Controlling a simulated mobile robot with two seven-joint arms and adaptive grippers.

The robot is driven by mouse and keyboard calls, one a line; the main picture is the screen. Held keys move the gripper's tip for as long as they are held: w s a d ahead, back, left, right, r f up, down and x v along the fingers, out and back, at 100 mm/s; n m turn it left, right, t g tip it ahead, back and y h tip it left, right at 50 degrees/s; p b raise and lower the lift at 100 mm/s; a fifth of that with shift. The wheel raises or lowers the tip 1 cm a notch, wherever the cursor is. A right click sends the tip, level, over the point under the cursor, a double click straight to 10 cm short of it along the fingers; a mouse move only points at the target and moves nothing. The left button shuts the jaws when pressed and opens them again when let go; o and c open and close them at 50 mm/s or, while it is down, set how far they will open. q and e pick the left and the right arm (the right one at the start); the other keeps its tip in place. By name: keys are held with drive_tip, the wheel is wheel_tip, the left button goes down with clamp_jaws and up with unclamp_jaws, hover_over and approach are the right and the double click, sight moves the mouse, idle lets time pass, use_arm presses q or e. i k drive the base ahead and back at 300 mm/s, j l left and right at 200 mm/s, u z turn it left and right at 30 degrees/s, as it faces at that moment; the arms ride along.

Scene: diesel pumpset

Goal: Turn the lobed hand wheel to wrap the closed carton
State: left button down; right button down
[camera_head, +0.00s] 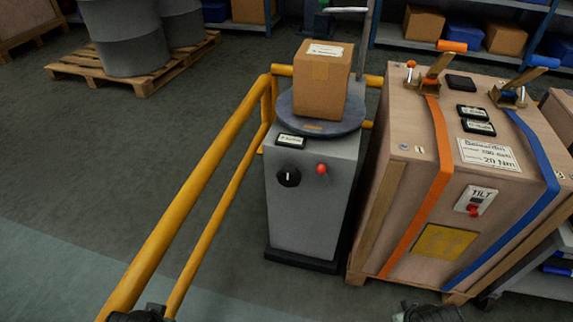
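A closed brown carton (320,85) with a white label stands upright on a round blue-grey turntable (290,117) on top of a grey cabinet (306,222). A round black knob with a white mark (288,177) is on the cabinet's front, left of a red ball knob (321,169). I cannot tell whether the black knob is the lobed hand wheel. My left gripper (142,313) shows only in part at the bottom edge, by the yellow rail. My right gripper (430,312) shows only in part at the bottom, below the wooden crate. Both are well away from the cabinet; their fingertips are not clear.
A yellow rail (195,178) runs along the cabinet's left side and behind it. A large wooden crate (400,215) with orange and blue straps stands close on the right. A grey post (368,35) rises behind the carton. A pallet (105,77) with drums is at the back left.

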sight(289, 177)
drive_tip(key=i+l, duration=0.25)
drive_tip(key=i, duration=0.15)
drive_tip(key=i+l, duration=0.25)
drive_tip(key=i, duration=0.15)
